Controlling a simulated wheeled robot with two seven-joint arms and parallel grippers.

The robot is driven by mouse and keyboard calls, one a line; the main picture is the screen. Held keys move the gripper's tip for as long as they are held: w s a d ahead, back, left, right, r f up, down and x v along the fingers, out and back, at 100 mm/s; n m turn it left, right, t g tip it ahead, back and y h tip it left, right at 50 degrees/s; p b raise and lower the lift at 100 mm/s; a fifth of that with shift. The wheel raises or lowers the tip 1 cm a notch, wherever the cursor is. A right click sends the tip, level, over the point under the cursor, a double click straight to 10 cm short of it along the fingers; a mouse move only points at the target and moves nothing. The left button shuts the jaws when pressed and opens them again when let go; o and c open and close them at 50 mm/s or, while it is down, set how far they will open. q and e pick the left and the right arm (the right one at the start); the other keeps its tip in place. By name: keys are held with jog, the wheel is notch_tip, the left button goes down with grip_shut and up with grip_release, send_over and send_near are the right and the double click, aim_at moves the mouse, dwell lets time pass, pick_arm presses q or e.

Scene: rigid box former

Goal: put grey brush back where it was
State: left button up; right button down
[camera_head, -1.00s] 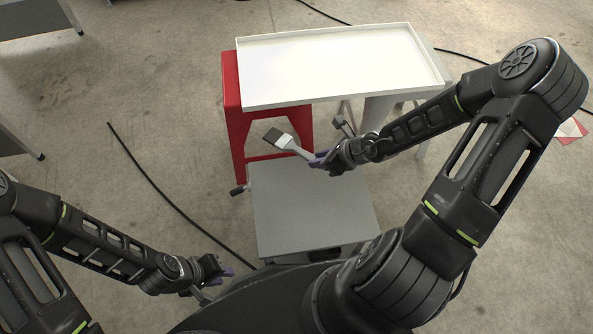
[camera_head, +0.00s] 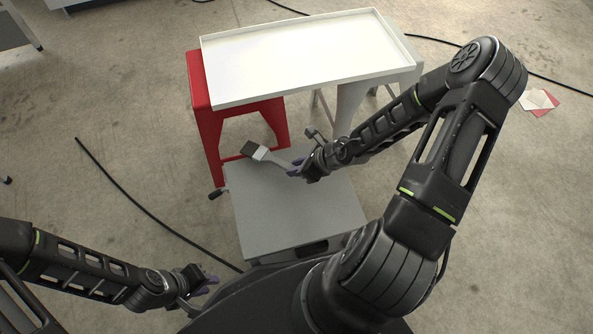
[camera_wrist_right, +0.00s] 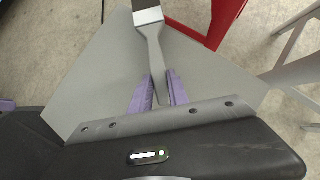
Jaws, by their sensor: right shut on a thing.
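The grey brush (camera_head: 268,155) has a grey handle, a pale metal band and dark bristles. My right gripper (camera_head: 297,168) is shut on its handle and holds it out to the left, over the far part of the grey platform. The right wrist view shows the brush (camera_wrist_right: 152,45) with its handle between the purple fingers (camera_wrist_right: 160,90) and its bristle end cut off at the top edge. My left gripper (camera_head: 208,284) is at the lower left, away from the brush; its finger gap is too small to make out.
A white tray (camera_head: 310,58) with a raised rim rests on a red stand (camera_head: 203,120) and a pale grey stand (camera_head: 357,105). It appears empty. The grey platform (camera_head: 290,215) in front of it is clear. A black cable (camera_head: 130,194) lies on the floor at left.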

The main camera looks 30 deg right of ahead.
jog(key=shift+f, duration=0.9)
jog(key=shift+f+b, duration=0.45)
jog(key=shift+f, duration=0.2)
jog(key=c, duration=1.3)
grip_release()
jog(key=shift+o, duration=0.2)
jog(key=shift+r, duration=0.15)
